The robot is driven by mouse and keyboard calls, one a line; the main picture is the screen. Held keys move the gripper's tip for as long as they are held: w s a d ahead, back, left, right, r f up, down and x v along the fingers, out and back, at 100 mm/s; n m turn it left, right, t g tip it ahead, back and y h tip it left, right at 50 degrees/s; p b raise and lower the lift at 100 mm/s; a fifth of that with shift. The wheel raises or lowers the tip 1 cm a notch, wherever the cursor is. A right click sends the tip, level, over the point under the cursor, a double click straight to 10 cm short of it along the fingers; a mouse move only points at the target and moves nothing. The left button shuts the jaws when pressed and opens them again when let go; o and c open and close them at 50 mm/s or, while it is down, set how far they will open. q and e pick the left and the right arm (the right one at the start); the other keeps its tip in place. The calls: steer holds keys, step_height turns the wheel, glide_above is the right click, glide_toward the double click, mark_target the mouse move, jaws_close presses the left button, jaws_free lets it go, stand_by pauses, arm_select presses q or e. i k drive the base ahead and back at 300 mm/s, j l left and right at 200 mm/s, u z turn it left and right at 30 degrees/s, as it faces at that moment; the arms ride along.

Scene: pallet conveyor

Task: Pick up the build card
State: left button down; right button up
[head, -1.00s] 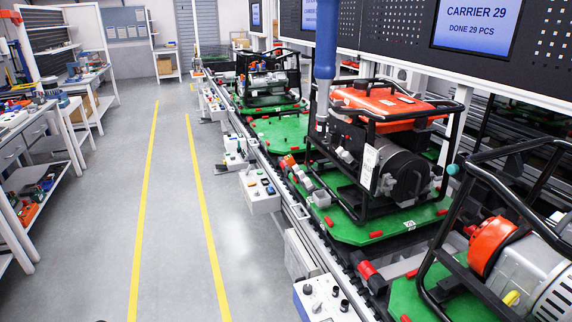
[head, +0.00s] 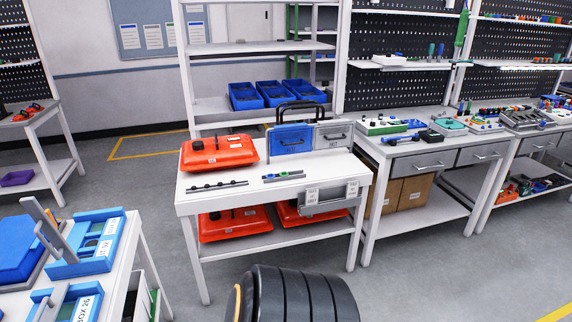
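I cannot identify the build card for certain. Small white printed cards show at the front right of the white workbench (head: 190,208), one on the left (head: 312,194) and one on the right (head: 352,190) of a grey holder (head: 330,205). Their print is too small to read. More white sheets are pinned to the grey-blue notice board (head: 140,54) on the back wall. Neither of my grippers is in view.
An orange tank (head: 219,153) and a blue case (head: 290,140) stand on the workbench. Blue bins (head: 244,97) sit on the shelf behind. A table with blue holders (head: 88,243) stands front left. A black ribbed shape (head: 300,293) fills the bottom centre. Floor at right is clear.

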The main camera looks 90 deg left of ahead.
mark_target(312, 194)
steer(key=u, duration=2.6)
steer(key=z, duration=4.7)
steer(key=u, duration=4.7)
